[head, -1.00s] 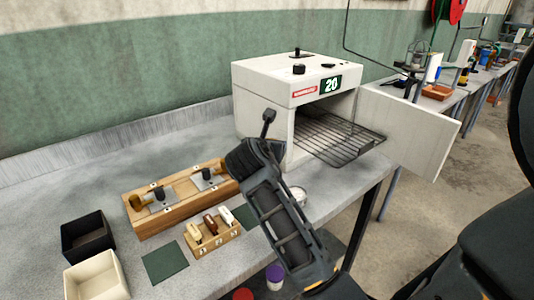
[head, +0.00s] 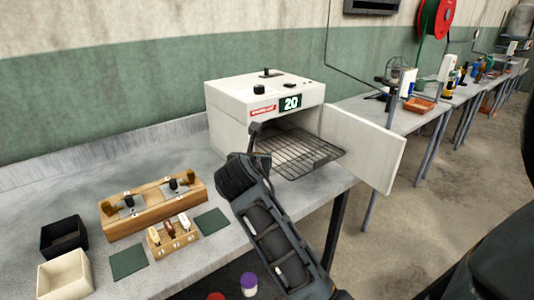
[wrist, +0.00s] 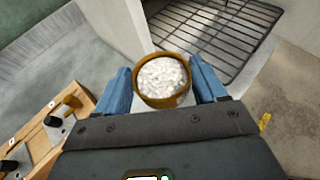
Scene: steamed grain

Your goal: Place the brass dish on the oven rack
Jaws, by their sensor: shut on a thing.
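The brass dish (wrist: 163,98), full of white grain, is upright between the blue fingers of my gripper (wrist: 162,78) in the wrist view. The fingers are shut on its two sides. In the head view my arm hides the dish and fingers. The wire oven rack (head: 300,153) sticks out of the open front of the white oven (head: 232,117). In the wrist view the rack (wrist: 222,38) lies beyond the dish, up and to the right. The dish is outside the oven and apart from the rack.
The oven door (head: 368,150) stands open on the right. A wooden block with knobs (head: 152,210), a small wooden holder (head: 173,240), green mats (head: 128,261), a black bin (head: 64,238) and a cream bin (head: 66,277) sit left on the bench. The bench's front edge is near my arm.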

